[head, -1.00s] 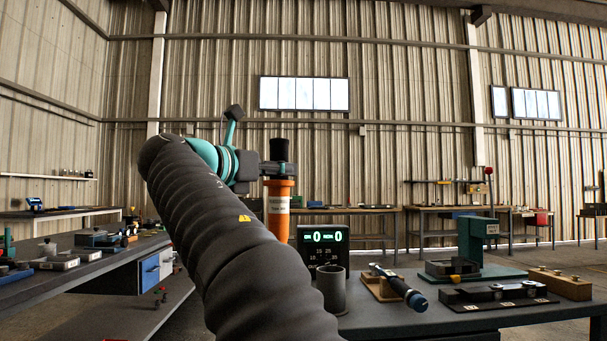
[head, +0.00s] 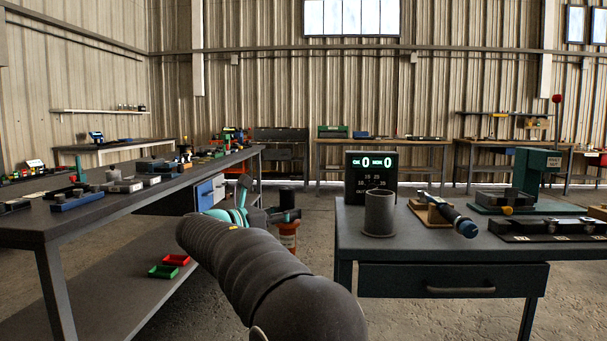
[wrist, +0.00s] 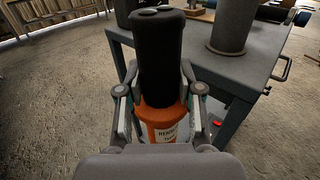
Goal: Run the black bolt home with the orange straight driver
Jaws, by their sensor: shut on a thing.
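My gripper (head: 284,216) is shut on the orange straight driver (head: 288,238), which has a black upper part and a pale label. I hold it upright in the gap left of the right-hand bench. In the wrist view the driver (wrist: 162,124) sits between the two fingers of the gripper (wrist: 160,98), its black end toward the top of the picture. Its lower end is hidden behind my gripper there. I cannot make out the black bolt in any view.
The right bench (head: 450,262) carries an open grey cylinder (head: 380,214), a counter display (head: 370,176), a blue-ended tool (head: 466,228) on a wooden stand, and a green press (head: 530,175). A long bench (head: 120,207) with parts stands left. Open floor lies between them.

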